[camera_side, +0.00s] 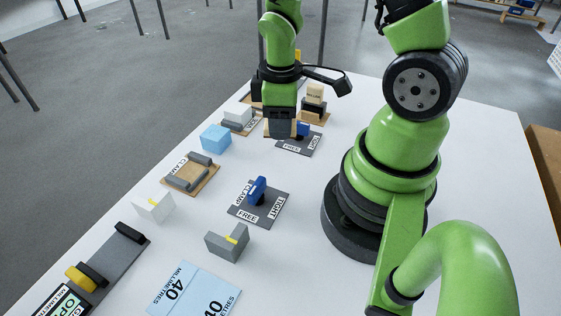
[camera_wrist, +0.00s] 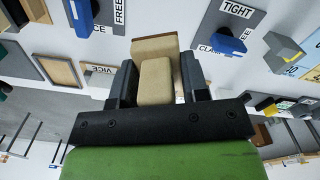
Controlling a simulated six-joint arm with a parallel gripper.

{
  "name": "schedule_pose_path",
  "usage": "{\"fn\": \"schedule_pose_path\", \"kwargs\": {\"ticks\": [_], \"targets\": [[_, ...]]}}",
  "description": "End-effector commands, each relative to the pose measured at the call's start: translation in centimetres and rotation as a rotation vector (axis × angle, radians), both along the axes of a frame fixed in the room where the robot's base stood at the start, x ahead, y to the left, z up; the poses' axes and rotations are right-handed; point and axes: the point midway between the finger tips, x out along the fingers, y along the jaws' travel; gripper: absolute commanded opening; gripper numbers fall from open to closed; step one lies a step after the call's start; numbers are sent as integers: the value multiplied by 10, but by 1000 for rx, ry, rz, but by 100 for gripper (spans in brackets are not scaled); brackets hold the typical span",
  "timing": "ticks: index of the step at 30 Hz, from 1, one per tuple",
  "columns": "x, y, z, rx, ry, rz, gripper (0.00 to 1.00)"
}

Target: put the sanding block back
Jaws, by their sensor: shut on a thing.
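My gripper (camera_side: 282,128) points down over the far part of the white table, next to a dark plate with a blue handle. In the wrist view my gripper (camera_wrist: 157,85) has its two dark fingers closed on the sides of a tan block, which I take to be the sanding block (camera_wrist: 156,80). A wider tan piece (camera_wrist: 153,46) shows just beyond the block; I cannot tell whether the two touch. In the side view the fingers mostly hide the block, and its gap to the table cannot be told.
A dark plate with a blue handle (camera_side: 257,190) and a grey block (camera_side: 228,240) lie nearer. A light blue block (camera_side: 216,138) and a wooden clamp base (camera_side: 190,174) stand left. A cream-and-black piece (camera_side: 314,97) stands close behind my gripper. Open table lies between the rows.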

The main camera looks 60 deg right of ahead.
Motion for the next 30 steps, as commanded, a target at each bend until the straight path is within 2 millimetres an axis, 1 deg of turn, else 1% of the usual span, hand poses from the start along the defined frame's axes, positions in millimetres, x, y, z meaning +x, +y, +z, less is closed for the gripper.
{"fn": "schedule_pose_path", "kwargs": {"ticks": [3, 12, 17, 24, 27, 30], "targets": [[-2, 1, -21, 8, 10, 2, 20], [-1, 0, -50, 2, 5, 1, 20], [-1, 0, -59, 2, 6, 1, 20], [-1, 0, -87, 3, 7, 1, 20], [-1, 0, -92, 3, 4, 0, 20], [0, 0, -92, 2, 2, 0, 20]]}}
